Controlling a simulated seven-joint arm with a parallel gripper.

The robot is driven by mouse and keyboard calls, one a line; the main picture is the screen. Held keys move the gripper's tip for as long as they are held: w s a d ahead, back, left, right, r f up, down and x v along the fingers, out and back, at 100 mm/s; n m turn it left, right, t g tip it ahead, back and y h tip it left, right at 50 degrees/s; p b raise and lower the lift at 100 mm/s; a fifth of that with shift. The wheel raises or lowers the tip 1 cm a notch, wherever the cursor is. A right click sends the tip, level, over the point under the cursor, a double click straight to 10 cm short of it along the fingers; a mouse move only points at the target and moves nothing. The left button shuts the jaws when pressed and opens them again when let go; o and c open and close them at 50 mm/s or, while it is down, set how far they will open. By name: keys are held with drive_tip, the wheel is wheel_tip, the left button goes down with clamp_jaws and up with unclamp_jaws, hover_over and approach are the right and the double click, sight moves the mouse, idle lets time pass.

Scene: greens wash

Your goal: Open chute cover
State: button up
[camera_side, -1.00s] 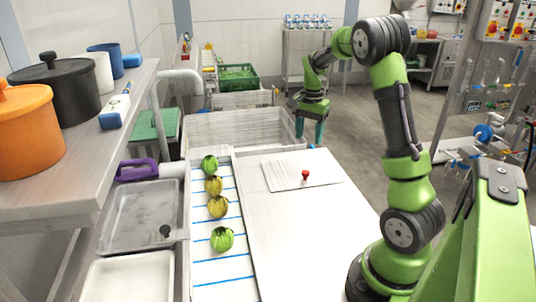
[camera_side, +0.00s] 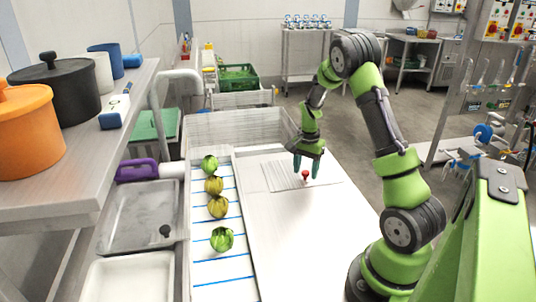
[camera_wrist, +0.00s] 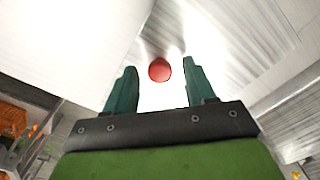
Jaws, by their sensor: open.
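The chute cover (camera_side: 283,178) is a flat pale panel lying on the white work table. My gripper (camera_side: 306,170) is open just above the red knob in the side view. I see no contact between fingers and knob. The cover lies flat on the table.
A white belt (camera_side: 213,262) with blue lines carries several green and yellow vegetables left of the cover. A large pale basin (camera_side: 240,128) lies behind it. Grey and white trays (camera_side: 140,215) sit at the left, below a shelf with pots (camera_side: 28,135). The table's front is clear.

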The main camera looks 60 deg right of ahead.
clamp_jaws()
drive_tip(key=shift+s, duration=0.1)
drive_tip(key=s+a, duration=0.9)
drive_tip(key=shift+s+a+r, duration=0.1)
drive_tip(key=shift+s+a, duration=0.25)
drive_tip(key=shift+a, duration=0.05)
unclamp_jaws()
wheel_tip(320, 180, up, 17)
idle(0.4)
